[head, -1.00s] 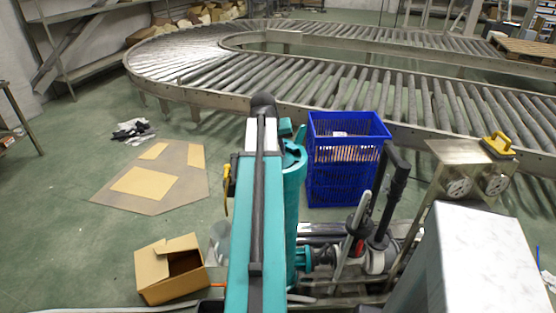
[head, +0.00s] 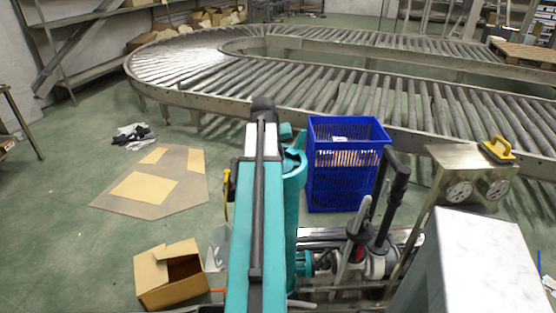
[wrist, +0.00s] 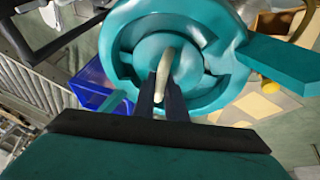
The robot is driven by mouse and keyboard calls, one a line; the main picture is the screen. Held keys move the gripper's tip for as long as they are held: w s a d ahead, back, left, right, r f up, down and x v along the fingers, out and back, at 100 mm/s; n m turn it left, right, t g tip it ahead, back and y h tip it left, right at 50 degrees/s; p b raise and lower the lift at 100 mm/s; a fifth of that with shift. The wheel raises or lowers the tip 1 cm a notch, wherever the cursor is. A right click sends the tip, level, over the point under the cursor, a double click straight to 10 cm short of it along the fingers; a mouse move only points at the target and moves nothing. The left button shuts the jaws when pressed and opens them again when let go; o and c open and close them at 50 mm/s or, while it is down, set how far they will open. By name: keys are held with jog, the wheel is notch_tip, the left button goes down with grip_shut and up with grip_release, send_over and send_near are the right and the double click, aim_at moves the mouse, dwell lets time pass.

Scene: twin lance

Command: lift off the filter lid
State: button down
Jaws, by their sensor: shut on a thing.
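The round teal filter lid (wrist: 147,52) fills the upper middle of the wrist view, with a pale upright handle (wrist: 166,62) at its centre. My gripper (wrist: 163,98) is shut on this handle, its dark fingers on either side. A teal ring (wrist: 205,88) surrounds the lid; I cannot tell whether they touch. In the head view a teal upright cylinder (head: 294,205) stands right of my teal arm, which partly hides it. My fingers are hidden there.
A blue basket (head: 343,190) stands right of the cylinder. Pipes and black-handled valves (head: 358,250) are low to the right, near a metal gauge panel (head: 470,175). An open cardboard box (head: 170,276) is at lower left. A roller conveyor (head: 420,95) curves behind.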

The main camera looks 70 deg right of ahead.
jog(key=shift+r, duration=0.15)
jog(key=shift+r+b, duration=0.8)
jog(key=shift+r, duration=4.05)
jog(key=shift+w, duration=0.1)
